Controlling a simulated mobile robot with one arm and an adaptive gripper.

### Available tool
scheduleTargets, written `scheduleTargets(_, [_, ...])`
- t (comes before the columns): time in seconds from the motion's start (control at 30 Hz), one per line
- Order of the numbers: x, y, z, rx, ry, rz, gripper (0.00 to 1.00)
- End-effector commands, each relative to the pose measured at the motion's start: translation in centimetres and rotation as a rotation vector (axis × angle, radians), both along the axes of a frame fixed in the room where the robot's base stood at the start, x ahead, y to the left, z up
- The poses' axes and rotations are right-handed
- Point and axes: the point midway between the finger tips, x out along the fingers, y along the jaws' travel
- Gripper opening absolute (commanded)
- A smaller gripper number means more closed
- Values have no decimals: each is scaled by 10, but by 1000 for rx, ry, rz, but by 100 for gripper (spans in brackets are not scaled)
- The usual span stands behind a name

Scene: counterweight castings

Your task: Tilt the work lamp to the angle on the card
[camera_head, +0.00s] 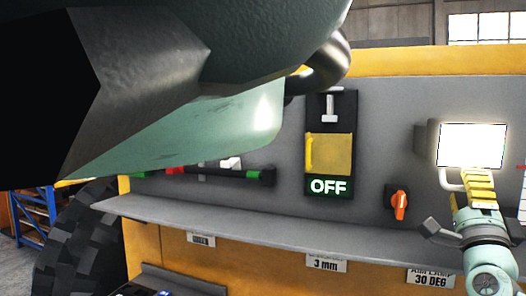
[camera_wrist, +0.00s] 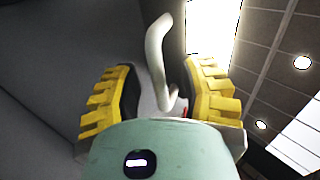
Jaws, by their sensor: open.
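The work lamp (camera_head: 472,146) is a lit white panel in a grey housing on the right of the grey wall panel. Its pale curved handle (camera_head: 449,182) hangs at its lower edge. The card (camera_head: 430,277) below the ledge reads "30 DEG", with its upper line partly hidden. My gripper (camera_head: 478,177) is open just under the lamp. In the wrist view, the handle (camera_wrist: 157,55) stands between the yellow fingers of my gripper (camera_wrist: 161,75), with gaps on both sides. The bright lamp face (camera_wrist: 212,28) shows behind the right finger.
An orange knob (camera_head: 399,202) sits left of the lamp. A large close shape blocks the head view's upper left.

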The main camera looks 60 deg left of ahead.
Motion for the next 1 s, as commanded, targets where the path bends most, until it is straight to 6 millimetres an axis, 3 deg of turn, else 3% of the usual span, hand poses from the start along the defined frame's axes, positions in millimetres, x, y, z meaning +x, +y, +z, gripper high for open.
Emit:
scheduleTargets(0.2, [0,1,0,0,0,1,43])
scheduleTargets(0.63, [0,0,0,0,0,0,0])
scheduleTargets(1.0, [0,0,0,0,0,-1,0])
